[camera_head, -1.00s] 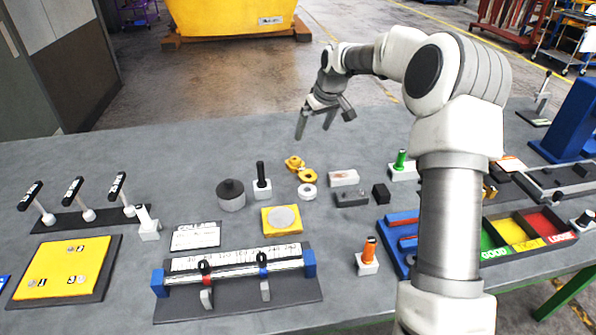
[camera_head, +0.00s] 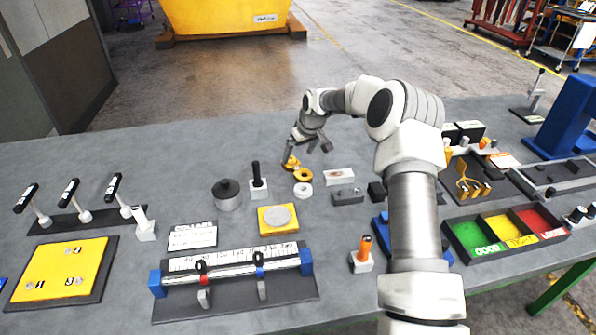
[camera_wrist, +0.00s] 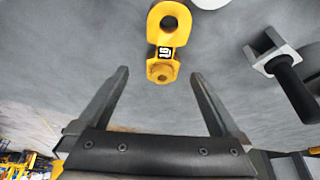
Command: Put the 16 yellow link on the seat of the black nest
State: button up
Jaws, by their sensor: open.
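The yellow link (camera_wrist: 168,30) lies flat on the bench, with a round eye at one end and a black-and-white "16" label. In the head view the link (camera_head: 302,174) is partly hidden by my gripper (camera_head: 307,153). My gripper (camera_wrist: 160,76) is open and empty above the bench. In the wrist view the link's narrower end lies between the fingertips, its eye beyond them. A small black block (camera_head: 376,191) stands to the right of the link; I cannot tell whether it is the black nest, and its seat is not clear.
A grey block (camera_head: 346,195) and a pale block (camera_head: 339,176) lie to the right. The bench's back left is clear.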

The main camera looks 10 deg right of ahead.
aim_at(293, 164)
jog(key=x, duration=0.5)
jog(key=shift+s+a+p, duration=0.15)
jog(key=shift+a+p, duration=0.05)
jog(key=shift+p, duration=0.1)
grip_shut()
jog(key=shift+r, duration=0.15)
